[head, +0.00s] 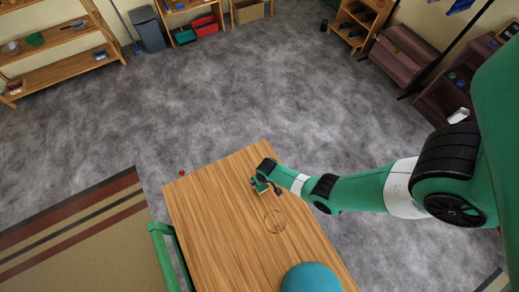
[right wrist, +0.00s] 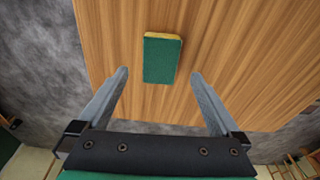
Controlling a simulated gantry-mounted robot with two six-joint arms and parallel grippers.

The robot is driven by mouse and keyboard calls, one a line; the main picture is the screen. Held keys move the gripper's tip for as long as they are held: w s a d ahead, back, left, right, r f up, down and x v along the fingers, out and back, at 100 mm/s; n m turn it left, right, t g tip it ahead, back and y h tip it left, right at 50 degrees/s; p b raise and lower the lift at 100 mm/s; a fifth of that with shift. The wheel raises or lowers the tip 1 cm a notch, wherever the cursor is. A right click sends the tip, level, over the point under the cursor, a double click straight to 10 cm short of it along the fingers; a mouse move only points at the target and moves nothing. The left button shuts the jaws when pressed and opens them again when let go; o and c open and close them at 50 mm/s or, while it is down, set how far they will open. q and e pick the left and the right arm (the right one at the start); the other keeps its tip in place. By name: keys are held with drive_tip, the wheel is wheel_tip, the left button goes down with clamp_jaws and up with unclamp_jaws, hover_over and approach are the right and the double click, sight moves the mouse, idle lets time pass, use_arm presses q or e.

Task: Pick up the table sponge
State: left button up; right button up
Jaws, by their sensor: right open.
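The sponge (right wrist: 162,58), dark green with a yellow edge, lies flat on the wooden table (head: 205,215). In the right wrist view it is ahead of and between the lines of my two fingers, apart from both. My right gripper (right wrist: 161,85) is open with nothing between its fingers. In the head view the right gripper (head: 265,185) is over the table's far part, and the sponge is small and hard to separate from it there. My left gripper is not in view.
A teal round object (head: 310,279) is at the table's near end, and a thin dark ring (head: 275,220) shows on the tabletop. A green chair (head: 160,230) stands at the table's left side. Shelves (head: 60,45) line the far walls, with open grey floor between.

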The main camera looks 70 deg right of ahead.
drive_tip(key=f+b, duration=0.1)
drive_tip(key=f, duration=0.1)
drive_tip(key=f+b, duration=0.2)
drive_tip(key=f, duration=0.1)
drive_tip(key=w+d+f+b, duration=0.1)
drive_tip(key=f+b, duration=0.1)
drive_tip(key=shift+w+f, duration=0.1)
drive_tip(key=shift+f, duration=0.05)
drive_tip(key=shift+c, duration=0.3)
drive_tip(key=c, duration=1.2)
